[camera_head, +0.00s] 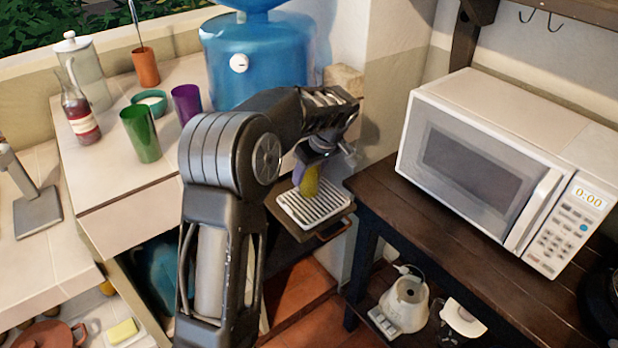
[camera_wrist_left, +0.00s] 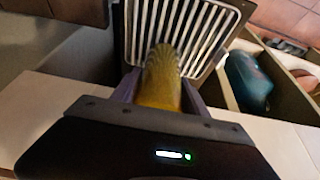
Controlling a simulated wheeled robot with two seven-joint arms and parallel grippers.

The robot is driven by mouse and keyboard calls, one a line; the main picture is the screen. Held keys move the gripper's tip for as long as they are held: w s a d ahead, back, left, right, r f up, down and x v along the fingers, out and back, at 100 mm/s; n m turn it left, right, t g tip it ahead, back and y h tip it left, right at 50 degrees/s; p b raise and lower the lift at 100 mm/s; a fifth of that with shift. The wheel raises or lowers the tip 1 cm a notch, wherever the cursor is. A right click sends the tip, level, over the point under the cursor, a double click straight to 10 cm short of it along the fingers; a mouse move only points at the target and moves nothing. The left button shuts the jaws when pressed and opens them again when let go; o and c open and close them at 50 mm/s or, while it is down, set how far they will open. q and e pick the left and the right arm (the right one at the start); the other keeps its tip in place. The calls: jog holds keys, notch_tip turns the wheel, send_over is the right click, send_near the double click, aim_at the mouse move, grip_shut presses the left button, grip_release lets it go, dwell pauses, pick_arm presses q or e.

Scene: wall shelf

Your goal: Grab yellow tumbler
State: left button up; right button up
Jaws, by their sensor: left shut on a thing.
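The yellow tumbler (camera_head: 309,182) is in my left gripper (camera_head: 318,160), which is shut on it. In the head view the tumbler is in front of the white ridged tray and partly hidden by my gripper. In the left wrist view the yellow tumbler (camera_wrist_left: 161,80) sits between the two fingers of my left gripper (camera_wrist_left: 158,92), with the ridged tray behind it. I cannot tell whether the tumbler touches the tray. My right gripper is not in view.
The ridged tray (camera_head: 322,213) sits between the counter and a dark table (camera_head: 440,235) with a microwave (camera_head: 500,165). A green tumbler (camera_head: 141,135), a purple tumbler (camera_head: 187,103), a bottle (camera_head: 82,118) and a blue water jug (camera_head: 262,65) stand on the left counter.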

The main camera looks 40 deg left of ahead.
pick_arm(q)
grip_shut()
dwell(0.3)
jog(key=shift+r, duration=0.2)
jog(key=shift+r, duration=0.55)
jog(key=s+d+b, duration=0.2)
jog(key=d, duration=0.6)
jog(key=s+d+b, duration=0.2)
jog(key=s+d, duration=0.1)
jog(key=d, duration=0.6)
jog(key=shift+d, duration=0.15)
dwell(0.8)
